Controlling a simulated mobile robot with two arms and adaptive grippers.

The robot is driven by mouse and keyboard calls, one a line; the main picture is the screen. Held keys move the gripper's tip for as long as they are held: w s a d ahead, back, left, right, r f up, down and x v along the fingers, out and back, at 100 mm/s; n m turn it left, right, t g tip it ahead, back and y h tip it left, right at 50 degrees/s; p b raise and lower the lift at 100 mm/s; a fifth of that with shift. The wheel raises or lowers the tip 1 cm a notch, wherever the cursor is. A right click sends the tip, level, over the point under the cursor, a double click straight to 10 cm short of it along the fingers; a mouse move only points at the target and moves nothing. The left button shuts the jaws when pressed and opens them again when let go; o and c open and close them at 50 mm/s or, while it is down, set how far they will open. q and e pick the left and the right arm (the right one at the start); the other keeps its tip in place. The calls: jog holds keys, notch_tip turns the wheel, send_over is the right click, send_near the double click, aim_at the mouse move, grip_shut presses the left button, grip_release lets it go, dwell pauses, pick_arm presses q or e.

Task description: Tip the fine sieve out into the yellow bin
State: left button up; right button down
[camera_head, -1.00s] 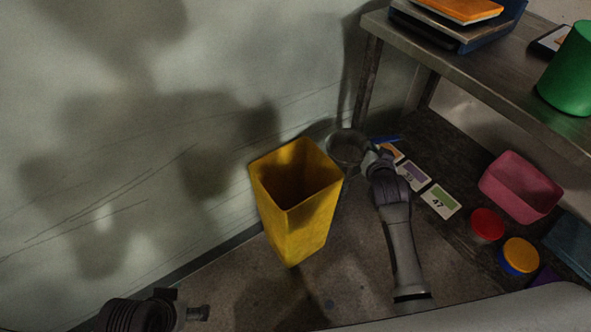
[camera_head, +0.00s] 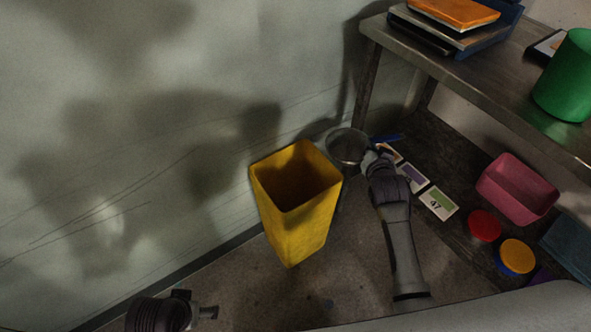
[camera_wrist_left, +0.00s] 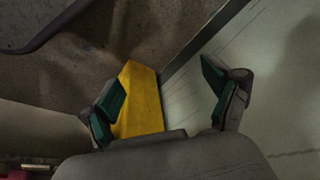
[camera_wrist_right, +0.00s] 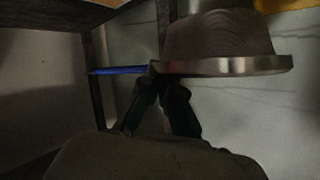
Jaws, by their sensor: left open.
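The yellow bin (camera_head: 310,235) stands upright on the floor by the wall, its open top facing up and its inside dark. The fine sieve (camera_head: 347,148), a round mesh bowl with a metal rim and a blue handle, is just right of and behind the bin's top. My right gripper (camera_head: 371,158) is shut on the sieve near where handle and rim meet; the right wrist view shows the mesh bowl (camera_wrist_right: 220,38) close up. Any contents are not clear. My left gripper (camera_head: 208,312) is open and empty, low at the left, apart from the bin (camera_wrist_left: 143,100).
A metal table (camera_head: 440,60) stands at the right with trays and a green container (camera_head: 568,80) on it. Its lower shelf holds cards (camera_head: 438,203), a pink bin (camera_head: 517,190), and red (camera_head: 485,225) and yellow (camera_head: 517,256) lidded tubs. The wall is close behind the bin.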

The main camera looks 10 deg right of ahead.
pick_arm(q)
jog(key=s+f+p, duration=0.2)
jog(key=s+f, duration=0.1)
jog(key=f, duration=0.5)
jog(key=s+f+g+p, duration=0.1)
jog(key=s+f+p, duration=0.2)
jog(key=f, duration=0.5)
jog(key=shift+a+f, duration=0.35)
jog(key=shift+f, duration=0.05)
pick_arm(e)
notch_tip(320, 180, up, 5)
jog(key=shift+f, duration=0.15)
jog(key=s+a+r+n+y, duration=0.1)
jog(key=s+a+r, duration=0.4)
jog(key=s+r, duration=0.35)
jog(key=s+a+r+n+y, duration=0.1)
jog(key=s+a+r, duration=0.3)
jog(key=s+r, duration=0.45)
pick_arm(q)
jog(key=s+a+r+p, duration=0.1)
jog(key=s+p, duration=0.6)
jog(key=s+a+r+g+p, duration=0.1)
jog(key=s+r+p, duration=0.1)
jog(key=s+p, duration=0.4)
jog(key=shift+s+a+r+p, duration=0.3)
jog(key=shift+s+p, duration=0.1)
jog(key=shift+p, duration=0.4)
pick_arm(e)
notch_tip(320, 180, up, 15)
jog(key=w, duration=0.2)
